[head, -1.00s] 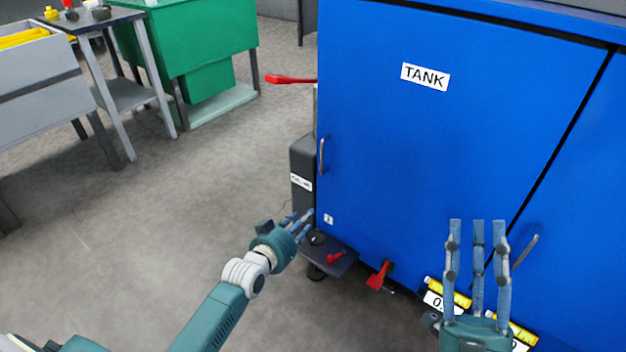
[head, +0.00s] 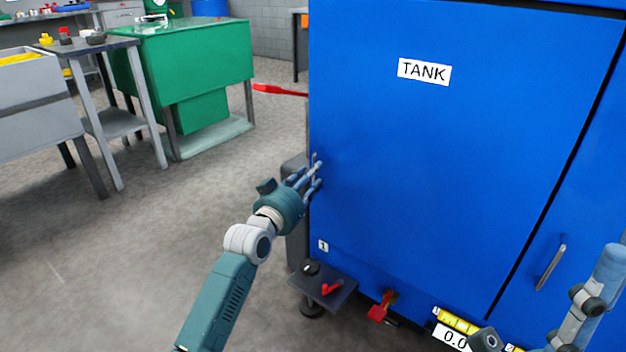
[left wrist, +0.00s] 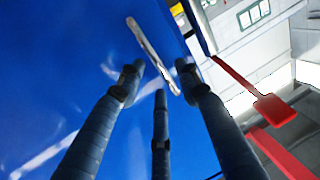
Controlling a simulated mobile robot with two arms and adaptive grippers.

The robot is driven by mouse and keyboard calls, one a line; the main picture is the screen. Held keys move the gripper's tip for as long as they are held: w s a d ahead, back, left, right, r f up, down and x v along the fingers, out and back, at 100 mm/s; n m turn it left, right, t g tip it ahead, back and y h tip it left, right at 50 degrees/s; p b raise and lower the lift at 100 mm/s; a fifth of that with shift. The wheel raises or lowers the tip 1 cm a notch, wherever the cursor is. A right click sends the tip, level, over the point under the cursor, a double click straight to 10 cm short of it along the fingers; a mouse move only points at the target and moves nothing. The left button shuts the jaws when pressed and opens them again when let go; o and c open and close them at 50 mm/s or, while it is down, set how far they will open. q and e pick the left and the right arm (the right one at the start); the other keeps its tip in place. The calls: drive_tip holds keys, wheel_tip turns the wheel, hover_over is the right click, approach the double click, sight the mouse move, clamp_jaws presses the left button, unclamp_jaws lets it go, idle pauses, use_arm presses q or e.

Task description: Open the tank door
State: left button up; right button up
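The blue tank door (head: 430,150) carries a white TANK label (head: 424,72) and looks closed. Its metal handle is mostly hidden behind my left fingers in the head view. The left wrist view shows the handle (left wrist: 150,52) as a slanted bar just beyond the fingertips. My left gripper (head: 314,172) is open and empty at the door's left edge; it also shows in the left wrist view (left wrist: 160,82). Whether a finger touches the handle, I cannot tell. My right gripper (head: 580,312) is partly cut off at the lower right, in front of the cabinet.
A red lever (head: 280,90) sticks out left of the cabinet. A small dark shelf (head: 340,293) with a knob and red switch juts out below, near a red valve (head: 380,306). A second door handle (head: 551,268) is at right. Floor at left is clear before the green bench (head: 205,65).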

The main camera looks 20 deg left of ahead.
use_arm(q)
drive_tip(key=shift+w+d, duration=0.15)
drive_tip(key=shift+w, duration=0.75)
drive_tip(key=shift+c, duration=0.6)
clamp_jaws()
drive_tip(key=shift+s, duration=0.1)
